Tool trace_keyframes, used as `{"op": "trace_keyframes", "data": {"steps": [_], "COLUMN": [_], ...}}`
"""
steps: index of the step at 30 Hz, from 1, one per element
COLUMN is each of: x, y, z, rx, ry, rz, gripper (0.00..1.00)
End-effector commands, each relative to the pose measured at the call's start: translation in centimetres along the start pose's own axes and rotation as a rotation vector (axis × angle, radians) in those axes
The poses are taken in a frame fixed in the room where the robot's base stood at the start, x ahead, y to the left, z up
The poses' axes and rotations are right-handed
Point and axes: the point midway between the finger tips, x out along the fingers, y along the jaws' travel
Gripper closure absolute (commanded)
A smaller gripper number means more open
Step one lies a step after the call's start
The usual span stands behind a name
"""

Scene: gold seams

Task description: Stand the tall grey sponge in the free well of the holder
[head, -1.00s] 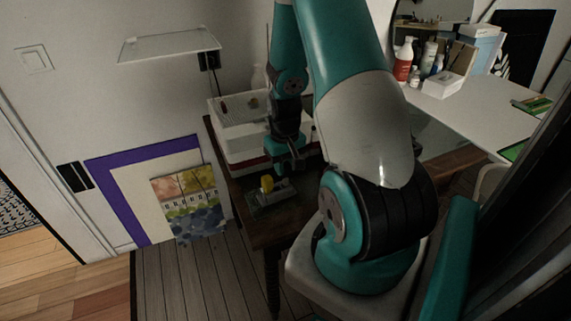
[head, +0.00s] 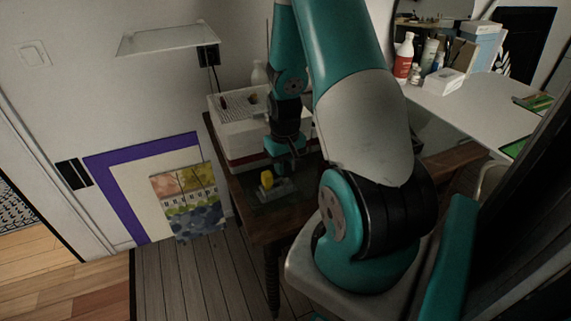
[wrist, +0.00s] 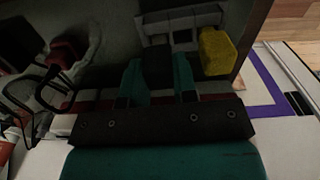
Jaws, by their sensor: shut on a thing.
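The grey holder (wrist: 172,20) lies at the top of the wrist view, with open wells along it. A yellow sponge (wrist: 217,52) stands at its right end. My gripper (wrist: 159,82) is shut on the dark grey sponge (wrist: 157,63), which sits between the two teal fingers, beside the yellow sponge and near the open wells. Whether the grey sponge touches the holder cannot be told. In the head view, the holder (head: 282,190) and yellow sponge (head: 267,179) are on the dark table, just below my gripper (head: 285,164); the grey sponge is hard to make out there.
A white perforated box (head: 236,132) stands behind the holder on the dark wooden table (head: 263,228). A glass shelf (head: 168,39) juts from the wall above. A white table (head: 463,108) with bottles and boxes is at the right.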

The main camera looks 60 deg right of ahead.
Motion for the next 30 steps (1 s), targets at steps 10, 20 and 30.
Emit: {"op": "trace_keyframes", "data": {"steps": [10,20,30], "x": [0.59,0.92,0.91], "y": [0.0,0.0,0.0], "z": [0.0,0.0,0.01], "rx": [0.0,0.0,0.0], "ry": [0.0,0.0,0.0], "rz": [0.0,0.0,0.0], "gripper": [0.95,0.95,0.44]}}
